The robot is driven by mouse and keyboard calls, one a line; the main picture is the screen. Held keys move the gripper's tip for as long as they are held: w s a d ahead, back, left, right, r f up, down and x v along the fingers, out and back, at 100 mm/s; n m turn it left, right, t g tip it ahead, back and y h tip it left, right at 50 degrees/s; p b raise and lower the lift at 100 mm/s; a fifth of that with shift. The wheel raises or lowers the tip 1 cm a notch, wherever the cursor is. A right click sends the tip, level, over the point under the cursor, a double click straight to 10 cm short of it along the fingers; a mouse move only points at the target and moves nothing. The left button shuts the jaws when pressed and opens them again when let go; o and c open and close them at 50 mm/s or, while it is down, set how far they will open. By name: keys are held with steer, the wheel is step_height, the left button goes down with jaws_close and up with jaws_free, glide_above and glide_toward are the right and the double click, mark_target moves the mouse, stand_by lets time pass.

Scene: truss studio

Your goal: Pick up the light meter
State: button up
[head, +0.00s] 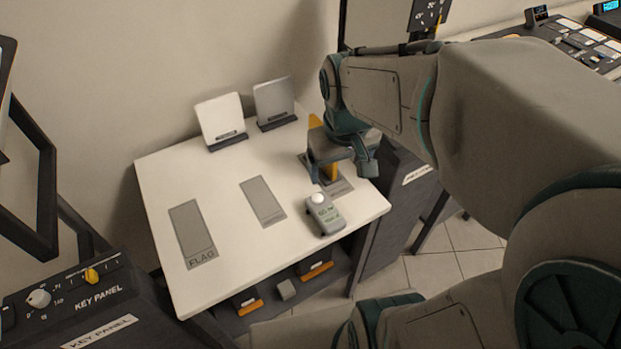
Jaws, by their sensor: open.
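The light meter (326,214) is a small grey-green handheld device with a white dome at one end. It lies on the white tabletop (228,260) near its front right edge, with its dome end toward the back. My gripper (341,172) is open above the back right part of the table, behind and slightly right of the meter. It appears apart from the meter, which is fully in view. My gripper partly hides a grey marked pad (341,187) and something yellow-orange beside it.
Two more grey pads lie on the table, one marked FLAG (192,232) and one in the middle (263,201). Two upright panels (221,118) (274,101) stand at the back. A shelf below holds small items (286,289). A key panel console (85,295) stands at the left.

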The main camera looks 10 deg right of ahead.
steer(key=n+g+b, duration=0.2)
steer(key=b, duration=0.2)
glide_above(325, 210)
step_height(325, 210, down, 11)
steer(key=f, duration=0.8)
steer(key=shift+w+a+f, duration=0.15)
steer(key=shift+w+a, duration=0.1)
steer(key=shift+w, duration=0.05)
steer(key=shift+s+d+f+p, duration=0.1)
steer(key=shift+f+p, duration=0.05)
steer(key=shift+f, duration=1.2)
steer(key=shift+s+d+f+p, duration=0.1)
steer(key=shift+f+p, duration=0.05)
steer(key=shift+f, duration=1.2)
steer(key=c, duration=1.2)
